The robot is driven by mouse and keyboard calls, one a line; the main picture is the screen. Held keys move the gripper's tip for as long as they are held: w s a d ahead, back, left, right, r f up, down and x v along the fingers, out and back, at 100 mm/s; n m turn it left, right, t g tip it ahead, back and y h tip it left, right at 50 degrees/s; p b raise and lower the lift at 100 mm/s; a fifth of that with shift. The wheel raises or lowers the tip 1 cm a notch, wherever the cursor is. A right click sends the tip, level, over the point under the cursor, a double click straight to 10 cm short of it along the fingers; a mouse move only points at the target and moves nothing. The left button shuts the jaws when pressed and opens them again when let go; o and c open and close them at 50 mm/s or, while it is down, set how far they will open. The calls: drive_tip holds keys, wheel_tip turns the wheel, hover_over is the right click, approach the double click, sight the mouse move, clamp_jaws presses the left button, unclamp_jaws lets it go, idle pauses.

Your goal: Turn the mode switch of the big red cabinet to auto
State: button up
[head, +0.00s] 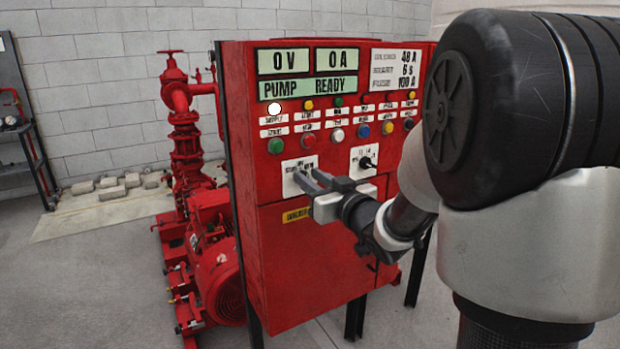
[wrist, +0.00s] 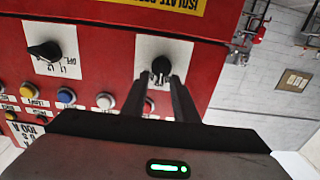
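The big red cabinet (head: 330,235) stands in the middle of the head view. Two black rotary switches sit on white plates low on its panel. The left switch's plate (head: 290,180) is partly covered by my gripper (head: 305,182), which hides its knob there. In the wrist view, which is turned over, this knob (wrist: 161,68) shows between the tips of my open gripper (wrist: 158,82), with a gap visible beside it. The right switch (head: 367,162) is uncovered and also shows in the wrist view (wrist: 45,51). The small plate lettering is too blurred to tell which is the mode switch.
Several coloured buttons and lamps (head: 337,135) sit above the switches, below a display reading PUMP READY (head: 307,88). A red pump (head: 215,275) with pipework stands close on the cabinet's left. My arm covers the right side.

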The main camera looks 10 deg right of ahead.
clamp_jaws()
drive_tip(key=m, duration=0.1)
drive_tip(key=m+p, duration=0.2)
drive_tip(key=shift+d+r+m, duration=0.1)
drive_tip(key=shift+d+m, duration=0.15)
drive_tip(key=shift+m, duration=0.15)
drive_tip(key=shift+w+d+f+m+p, duration=0.15)
drive_tip(key=shift+m+p, duration=0.55)
drive_tip(key=shift+m, duration=0.6)
drive_tip(key=shift+d+f+m+p, duration=0.1)
drive_tip(key=shift+m+p, duration=0.55)
drive_tip(key=shift+m, duration=0.65)
unclamp_jaws()
